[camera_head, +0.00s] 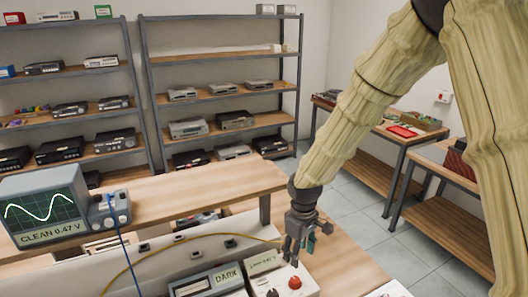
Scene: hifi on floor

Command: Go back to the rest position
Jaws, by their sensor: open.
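My gripper (299,250) hangs at the lower middle of the head view, at the end of my arm, which is wrapped in a pale sleeve. Its fingers point down and are apart, with nothing visible between them. It is just above or behind a light-coloured instrument box (307,289) with a red knob (295,282). I cannot tell whether the fingertips touch the box.
An oscilloscope (45,207) reading CLEAN 0.47 V stands at left on a wooden bench (190,190). Shelves (225,98) of hi-fi units and side tables (385,135) stand beyond; tiled floor (345,198) is clear.

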